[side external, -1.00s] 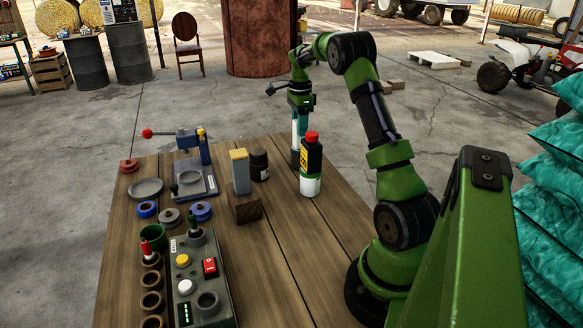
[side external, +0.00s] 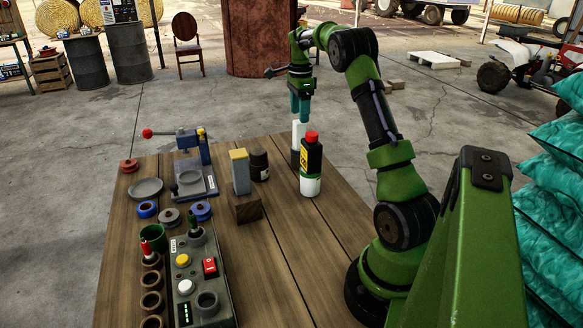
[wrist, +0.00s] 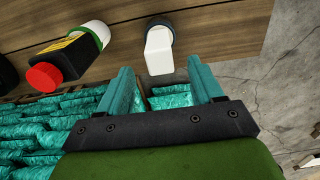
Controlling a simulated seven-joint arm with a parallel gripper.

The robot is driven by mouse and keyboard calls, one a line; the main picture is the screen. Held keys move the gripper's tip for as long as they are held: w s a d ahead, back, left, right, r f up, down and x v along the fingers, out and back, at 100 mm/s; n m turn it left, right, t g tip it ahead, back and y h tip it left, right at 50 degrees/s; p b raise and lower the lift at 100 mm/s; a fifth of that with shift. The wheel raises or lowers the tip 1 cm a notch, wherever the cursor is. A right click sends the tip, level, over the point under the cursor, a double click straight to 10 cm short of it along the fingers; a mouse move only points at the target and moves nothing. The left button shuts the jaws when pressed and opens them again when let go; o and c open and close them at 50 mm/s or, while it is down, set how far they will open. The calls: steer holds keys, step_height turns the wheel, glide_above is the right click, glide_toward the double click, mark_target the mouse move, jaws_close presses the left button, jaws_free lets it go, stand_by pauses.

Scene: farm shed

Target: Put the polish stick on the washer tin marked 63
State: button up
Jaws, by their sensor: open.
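A white upright bar (side external: 298,136) with a dark lower part stands near the table's far edge; I take it for the polish stick, but cannot be certain. In the wrist view the white bar (wrist: 159,52) lies just beyond the fingertips, in line with the gap. My gripper (side external: 300,118) points down above it, open and empty; its teal fingers also show in the wrist view (wrist: 163,78). Small round tins stand at the table's left: a blue one (side external: 147,209), a grey one (side external: 170,218) and another blue one (side external: 201,211). No number is readable on any.
A red-capped bottle (side external: 311,165) stands close to the white bar. A vise (side external: 190,175), grey dish (side external: 146,188) and control box (side external: 201,285) stand further left. The front-right tabletop is clear.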

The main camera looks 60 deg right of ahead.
step_height(320, 180, up, 7)
steer(key=a+r+n+t, duration=0.1)
steer(key=a+r+n, duration=0.1)
steer(key=a+n, duration=0.35)
steer(key=a+r+n+t, duration=0.1)
steer(key=a+r+n, duration=0.1)
steer(key=a, duration=0.7)
steer(key=a+r+n+t, duration=0.2)
steer(key=a+r+n, duration=0.15)
steer(key=a, duration=0.45)
steer(key=s+a+f+n+t+y, duration=0.1)
steer(key=s+a+f+n, duration=0.2)
steer(key=s+a+n, duration=0.3)
steer(key=s+a+f+n+t+y, duration=0.1)
steer(key=s+a+f+n, duration=0.3)
steer(key=a, duration=0.8)
steer(key=shift+s+a+f+n+t, duration=0.2)
steer(key=shift+s+n+t, duration=0.4)
steer(key=shift+s+n, duration=0.55)
steer(key=shift+s, duration=0.1)
